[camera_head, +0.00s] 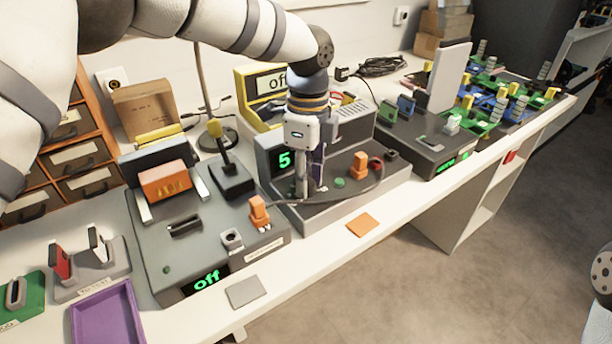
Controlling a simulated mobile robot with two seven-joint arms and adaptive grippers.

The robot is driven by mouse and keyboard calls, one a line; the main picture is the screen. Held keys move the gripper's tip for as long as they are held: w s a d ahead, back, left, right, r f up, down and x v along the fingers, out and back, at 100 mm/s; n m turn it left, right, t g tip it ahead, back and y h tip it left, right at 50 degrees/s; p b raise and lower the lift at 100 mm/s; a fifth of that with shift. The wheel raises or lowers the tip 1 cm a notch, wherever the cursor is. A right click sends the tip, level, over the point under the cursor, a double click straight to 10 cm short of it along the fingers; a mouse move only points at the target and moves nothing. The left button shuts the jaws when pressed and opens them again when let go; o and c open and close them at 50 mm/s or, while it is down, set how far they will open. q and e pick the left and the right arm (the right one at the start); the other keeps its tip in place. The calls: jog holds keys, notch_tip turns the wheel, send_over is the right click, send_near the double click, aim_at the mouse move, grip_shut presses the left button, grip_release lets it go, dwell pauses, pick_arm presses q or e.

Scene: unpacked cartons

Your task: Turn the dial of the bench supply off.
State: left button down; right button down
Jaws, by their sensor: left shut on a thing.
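The bench supply (346,205) is the grey unit in the middle of the bench. Its green display (285,160) reads 5. My left gripper (304,187) comes down from above onto the left part of the sloped top of the supply. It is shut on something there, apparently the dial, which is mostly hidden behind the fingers. A green button (339,183) and an orange plug (358,165) sit to the right of the fingers. My right gripper is not in view.
A grey tester (180,257) with a display reading "off" stands on the left. A yellow-framed unit (244,95) stands behind the supply. A dark cable loops across the supply's right side. An orange card (362,225) lies in front. Another unit (433,145) stands to the right.

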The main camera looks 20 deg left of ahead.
pick_arm(q)
jog(key=shift+r, duration=0.1)
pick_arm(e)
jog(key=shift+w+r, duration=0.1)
pick_arm(q)
jog(key=n+p, duration=0.1)
jog(key=n, duration=0.3)
jog(key=n+p, duration=0.1)
jog(key=n, duration=0.3)
jog(key=shift+s+n, duration=0.1)
jog(key=shift+n, duration=0.2)
jog(key=n, duration=0.4)
jog(key=shift+n+h, duration=0.3)
jog(key=shift+s+n+t+p, duration=0.1)
jog(key=shift+n+t+p, duration=0.25)
jog(key=shift+n, duration=1.85)
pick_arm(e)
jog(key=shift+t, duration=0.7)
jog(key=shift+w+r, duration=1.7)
pick_arm(q)
jog(key=c, duration=1.3)
grip_release()
